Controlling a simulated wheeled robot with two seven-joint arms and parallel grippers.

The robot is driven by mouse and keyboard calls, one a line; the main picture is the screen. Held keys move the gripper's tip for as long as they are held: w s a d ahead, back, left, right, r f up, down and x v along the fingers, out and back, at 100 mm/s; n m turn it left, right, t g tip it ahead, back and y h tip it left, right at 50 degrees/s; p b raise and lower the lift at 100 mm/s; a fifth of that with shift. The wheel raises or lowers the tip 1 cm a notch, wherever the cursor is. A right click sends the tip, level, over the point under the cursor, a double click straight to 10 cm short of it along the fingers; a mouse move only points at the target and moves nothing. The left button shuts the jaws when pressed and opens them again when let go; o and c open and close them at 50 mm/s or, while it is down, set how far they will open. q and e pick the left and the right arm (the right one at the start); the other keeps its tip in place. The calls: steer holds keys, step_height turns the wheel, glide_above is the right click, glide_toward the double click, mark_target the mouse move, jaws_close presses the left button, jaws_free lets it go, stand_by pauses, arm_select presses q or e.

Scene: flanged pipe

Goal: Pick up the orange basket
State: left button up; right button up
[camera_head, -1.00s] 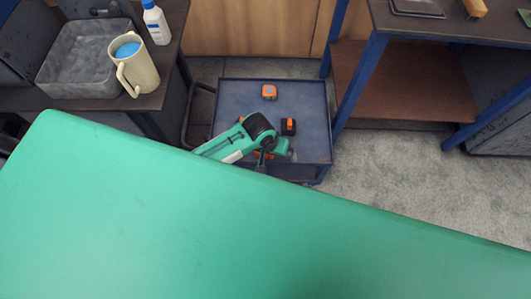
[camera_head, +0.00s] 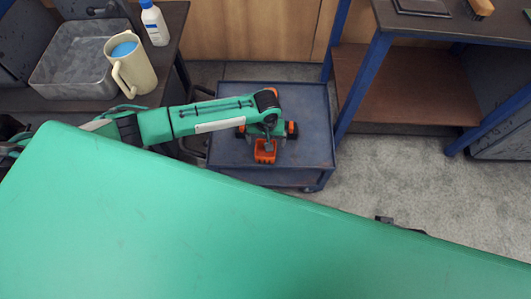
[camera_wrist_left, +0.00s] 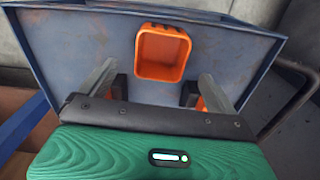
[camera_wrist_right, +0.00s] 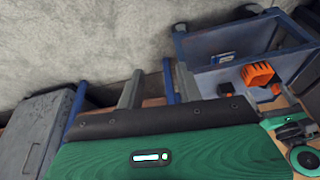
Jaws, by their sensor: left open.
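The orange basket (camera_head: 265,151) is a small open-topped box on the blue trolley (camera_head: 225,160). In the left wrist view the basket (camera_wrist_left: 163,52) shows from above, with its opening toward the camera. My left gripper (camera_head: 267,135) is over the trolley, pointing down. In its wrist view the gripper (camera_wrist_left: 158,72) is open, its fingers spread wider than the basket, which lies between and beyond their tips. No contact shows. In the right wrist view the basket (camera_wrist_right: 258,75) is at the right. My right gripper (camera_wrist_right: 160,72) is open and empty, away from the trolley.
At the left, a dark table holds a grey bin (camera_head: 75,75), a beige mug (camera_head: 135,75) and a white bottle (camera_head: 155,25). A blue-legged table (camera_head: 352,75) stands right of the trolley.

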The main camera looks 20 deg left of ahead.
mark_target(265, 155)
arm_select(q)
step_height(265, 155, down, 3)
steer(key=shift+r, duration=0.2)
step_height(265, 155, down, 4)
steer(key=shift+s+r+b, duration=0.15)
steer(key=shift+r+b, duration=0.05)
steer(key=shift+b, duration=0.6)
steer(key=shift+f, duration=0.7)
arm_select(e)
steer(key=r, duration=0.1)
steer(key=a+r+t, duration=0.1)
steer(key=shift+w+r, duration=0.1)
steer(key=shift+r, duration=0.2)
arm_select(q)
steer(key=c, duration=1.1)
